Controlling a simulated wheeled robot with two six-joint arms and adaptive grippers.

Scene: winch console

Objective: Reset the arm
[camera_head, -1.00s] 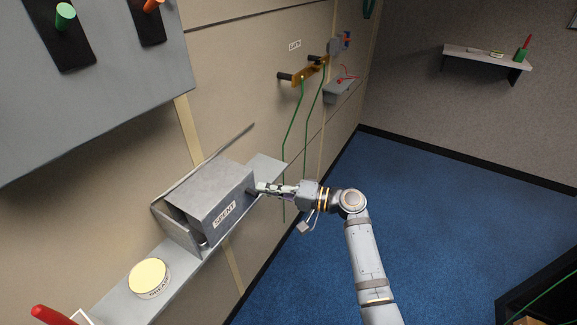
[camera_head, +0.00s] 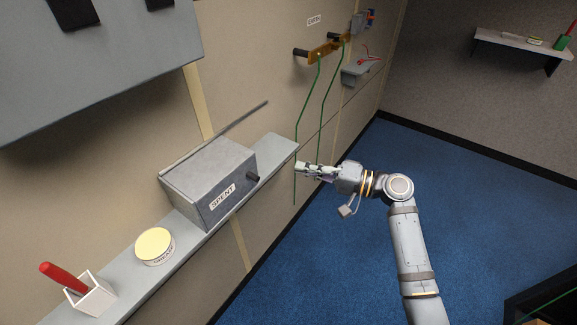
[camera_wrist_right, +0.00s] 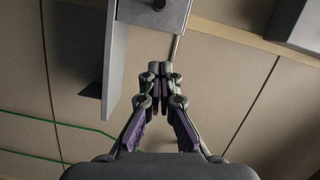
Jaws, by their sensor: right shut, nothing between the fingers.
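My right gripper (camera_head: 300,169) is shut and empty, just off the right end of the wall shelf. A grey metal box labelled SPENT (camera_head: 210,180) sits on the shelf with its lid down. A dark knob (camera_head: 252,178) sticks out from its right side. The gripper is apart from the knob, to its right. In the right wrist view the closed fingertips (camera_wrist_right: 160,68) point toward the box (camera_wrist_right: 152,12), with a clear gap between them. My left gripper is not in view.
The shelf (camera_head: 270,150) also holds a round cream-topped tin (camera_head: 155,246) and a white holder (camera_head: 92,295) with a red-handled tool (camera_head: 62,277).

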